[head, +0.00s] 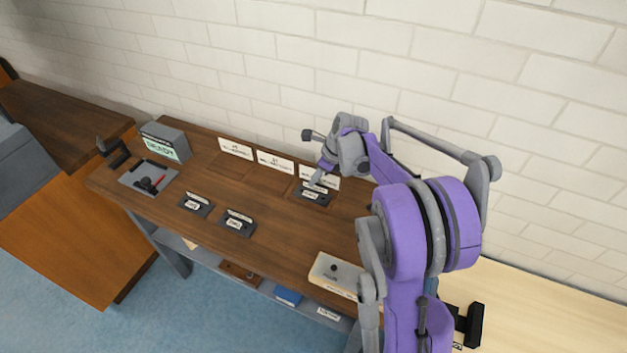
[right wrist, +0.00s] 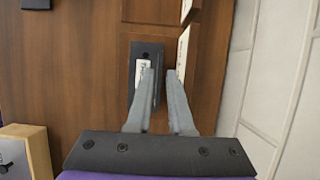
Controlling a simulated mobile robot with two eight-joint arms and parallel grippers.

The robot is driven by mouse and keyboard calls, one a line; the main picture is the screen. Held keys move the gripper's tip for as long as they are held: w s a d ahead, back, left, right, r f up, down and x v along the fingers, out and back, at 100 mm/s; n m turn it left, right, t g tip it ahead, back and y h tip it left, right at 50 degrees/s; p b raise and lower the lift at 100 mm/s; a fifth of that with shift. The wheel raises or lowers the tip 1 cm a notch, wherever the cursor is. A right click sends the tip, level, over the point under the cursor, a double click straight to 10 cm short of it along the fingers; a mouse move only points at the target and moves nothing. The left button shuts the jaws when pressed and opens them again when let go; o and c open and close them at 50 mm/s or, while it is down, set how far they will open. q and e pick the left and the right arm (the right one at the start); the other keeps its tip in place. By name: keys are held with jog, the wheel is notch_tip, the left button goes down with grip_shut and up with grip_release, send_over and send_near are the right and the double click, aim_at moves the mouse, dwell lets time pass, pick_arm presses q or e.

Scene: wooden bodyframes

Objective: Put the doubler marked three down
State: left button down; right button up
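A dark doubler block (head: 309,194) with white labels lies on the wooden bench in front of the rightmost of the back sign cards. Its lettering is too small to read. In the right wrist view the same block (right wrist: 146,51) lies under and beside my fingers. My right gripper (right wrist: 163,72) has its fingers slightly apart, with a narrow gap showing; I see nothing clearly clamped between them. In the head view my right gripper (head: 322,179) is right at the block. Two similar labelled blocks, one on the left (head: 195,204) and one nearer (head: 237,223), lie farther left. My left gripper is not in view.
White sign cards (head: 275,160) line the back edge by the brick wall. A cream box (head: 335,272) sits at the front right. The bench middle is clear.

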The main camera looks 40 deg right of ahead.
jog(key=v, duration=1)
jog(key=s+a+f+n+h, duration=0.1)
jog(key=s+a+n, duration=0.3)
jog(key=a+n, duration=0.35)
jog(key=s+a+n, duration=0.4)
jog(key=a+n, duration=0.3)
jog(key=a, duration=0.1)
jog(key=s+a+f+n, duration=0.3)
jog(key=s+n, duration=0.3)
jog(key=n, duration=0.2)
jog(key=s+a+f+n+t+h, duration=0.1)
jog(key=s+a+f+n, duration=0.2)
jog(key=s+a+n, duration=0.3)
jog(key=shift+s+f+n, duration=0.15)
jog(key=shift+s+n, duration=0.1)
jog(key=shift+n, duration=0.8)
jog(key=shift+p, duration=0.35)
